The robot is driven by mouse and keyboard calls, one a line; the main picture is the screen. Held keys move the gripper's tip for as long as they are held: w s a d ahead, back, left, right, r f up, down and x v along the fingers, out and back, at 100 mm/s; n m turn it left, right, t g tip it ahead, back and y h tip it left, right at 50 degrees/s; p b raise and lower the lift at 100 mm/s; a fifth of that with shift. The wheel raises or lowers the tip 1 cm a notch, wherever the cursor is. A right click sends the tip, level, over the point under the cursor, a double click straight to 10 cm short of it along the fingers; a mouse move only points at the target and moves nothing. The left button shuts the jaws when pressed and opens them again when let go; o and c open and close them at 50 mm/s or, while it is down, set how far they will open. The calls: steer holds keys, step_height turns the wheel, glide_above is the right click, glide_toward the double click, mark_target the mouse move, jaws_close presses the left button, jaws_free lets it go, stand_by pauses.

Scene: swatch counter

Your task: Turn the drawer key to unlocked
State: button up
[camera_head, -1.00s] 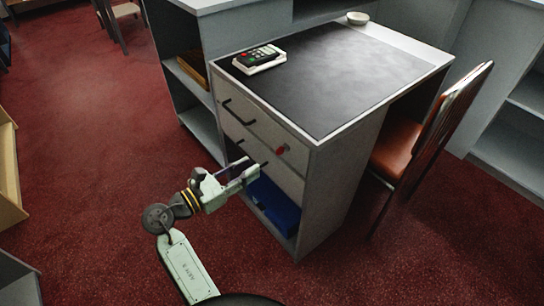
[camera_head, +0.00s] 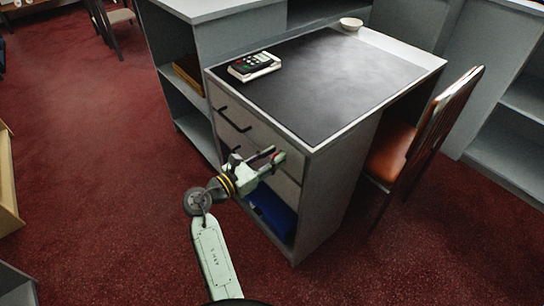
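The red drawer key (camera_head: 280,158) sits on the front of the upper drawer (camera_head: 252,128), near its right side. My gripper (camera_head: 270,156) is right at the key, with its fingertips beside or around it. The fingers look apart, with a gap between them. I cannot tell whether they touch the key, and its turned position is too small to read. The upper drawer has a dark bar handle (camera_head: 234,120) to the left of the key. Another drawer lies below, partly hidden by my gripper.
The desk (camera_head: 375,62) has a dark top with a card terminal (camera_head: 254,66) and a white bowl (camera_head: 351,23). A blue bin (camera_head: 272,213) stands in the open space under the drawers. A chair (camera_head: 420,135) is at the right. Red carpet is clear at left.

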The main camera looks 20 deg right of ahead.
steer(key=shift+c, duration=0.6)
jaws_close()
steer(key=shift+m, duration=0.3)
steer(key=shift+s+d+f+m+b, duration=0.15)
steer(key=shift+m+b, duration=1)
steer(key=shift+m, duration=1.75)
steer(key=shift+s+a+f+m+b, duration=0.1)
steer(key=shift+s+f+m+b, duration=0.15)
steer(key=shift+m+b, duration=1.8)
steer(key=shift+s+d+f+m+b, duration=0.1)
steer(key=shift+s+f+m+b, duration=0.15)
steer(key=shift+m, duration=3.5)
steer(key=shift+w+r, duration=0.1)
